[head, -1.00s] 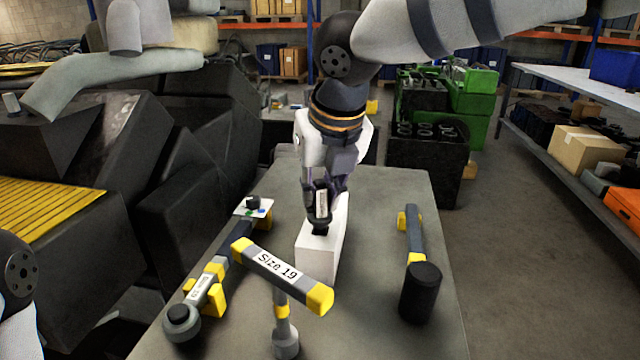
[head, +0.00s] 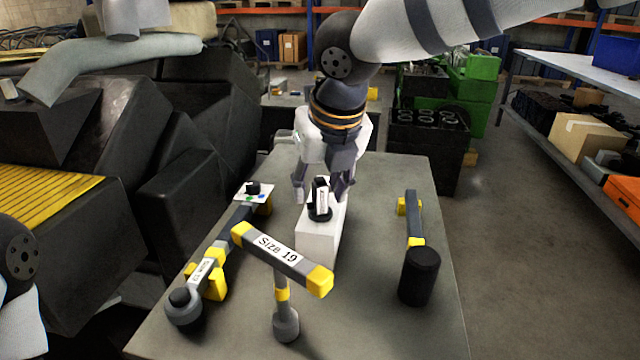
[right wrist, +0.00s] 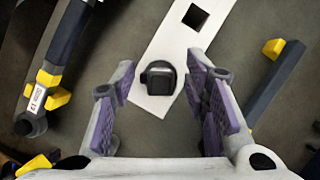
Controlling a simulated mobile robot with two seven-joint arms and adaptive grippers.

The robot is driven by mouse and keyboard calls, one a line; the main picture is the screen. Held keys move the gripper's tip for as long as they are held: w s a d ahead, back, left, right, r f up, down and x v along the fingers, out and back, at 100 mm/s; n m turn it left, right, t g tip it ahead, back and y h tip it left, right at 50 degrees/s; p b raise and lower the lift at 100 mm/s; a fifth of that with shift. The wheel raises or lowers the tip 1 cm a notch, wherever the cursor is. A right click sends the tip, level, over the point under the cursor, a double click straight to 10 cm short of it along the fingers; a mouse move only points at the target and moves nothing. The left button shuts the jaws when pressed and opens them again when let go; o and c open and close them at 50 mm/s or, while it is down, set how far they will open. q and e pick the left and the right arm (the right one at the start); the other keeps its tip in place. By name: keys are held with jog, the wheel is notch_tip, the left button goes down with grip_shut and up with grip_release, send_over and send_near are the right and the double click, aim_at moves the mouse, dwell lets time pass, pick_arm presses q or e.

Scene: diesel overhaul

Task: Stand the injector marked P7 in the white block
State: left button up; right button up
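The injector (head: 320,198) stands upright in the white block (head: 318,246), a dark body with a white label; I cannot read its marking. In the right wrist view the injector (right wrist: 158,78) shows from above, in one end of the white block (right wrist: 172,45). An empty square hole shows farther along the block. My right gripper (head: 322,186) is open, with its fingers on either side of the injector and apart from it. Its purple pads (right wrist: 165,92) show clear gaps in the right wrist view. My left gripper is out of view.
A tool labelled "Size 19" (head: 280,260) stands close in front of the block. Another labelled tool (head: 203,270) lies to the left, by a small white card (head: 254,191). A black-headed mallet (head: 419,275) is at the right. The table (head: 385,325) is clear between block and mallet.

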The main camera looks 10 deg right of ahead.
jog(key=v, duration=1.2)
